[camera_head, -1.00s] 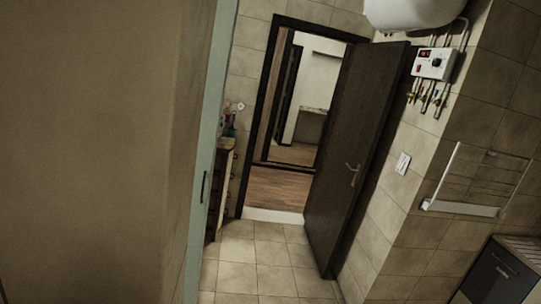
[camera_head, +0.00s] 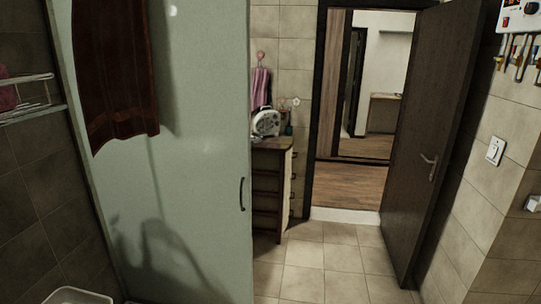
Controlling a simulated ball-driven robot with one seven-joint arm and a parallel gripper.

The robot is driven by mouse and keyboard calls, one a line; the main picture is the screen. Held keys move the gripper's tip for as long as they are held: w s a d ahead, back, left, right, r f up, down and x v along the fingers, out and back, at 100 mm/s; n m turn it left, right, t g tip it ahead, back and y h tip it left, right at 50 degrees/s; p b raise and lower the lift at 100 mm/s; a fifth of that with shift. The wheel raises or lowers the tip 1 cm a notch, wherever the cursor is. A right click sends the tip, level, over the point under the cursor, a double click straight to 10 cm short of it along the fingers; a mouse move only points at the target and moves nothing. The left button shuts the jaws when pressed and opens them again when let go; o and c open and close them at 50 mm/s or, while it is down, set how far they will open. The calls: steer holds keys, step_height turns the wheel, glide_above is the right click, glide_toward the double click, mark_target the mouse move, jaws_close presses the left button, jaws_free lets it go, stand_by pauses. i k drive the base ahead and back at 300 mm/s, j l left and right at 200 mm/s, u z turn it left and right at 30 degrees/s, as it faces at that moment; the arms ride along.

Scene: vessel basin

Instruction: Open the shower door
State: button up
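The shower door (camera_head: 195,150) is a tall pale green panel left of centre, seen face on. Its right edge runs upright beside the drawer cabinet. A small dark vertical handle (camera_head: 242,194) sits near that right edge at mid height. A dark red-brown towel (camera_head: 112,70) hangs over the upper left of the panel. I cannot tell whether the panel is open or closed. My gripper is not in view. A dark shadow falls on the lower part of the panel.
A wooden drawer cabinet (camera_head: 270,195) stands beyond the panel, with a white device (camera_head: 266,122) on top. A dark room door (camera_head: 430,140) stands open at right. Tiled floor (camera_head: 325,262) is clear between. A wire shelf (camera_head: 30,98) and a white basin (camera_head: 78,296) are at left.

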mark_target(201, 158)
steer(key=i+l+u, duration=0.35)
steer(key=i+l, duration=0.4)
steer(key=i, duration=0.45)
steer(key=i+l+u, duration=0.3)
steer(key=i+l, duration=0.75)
steer(key=i, duration=0.05)
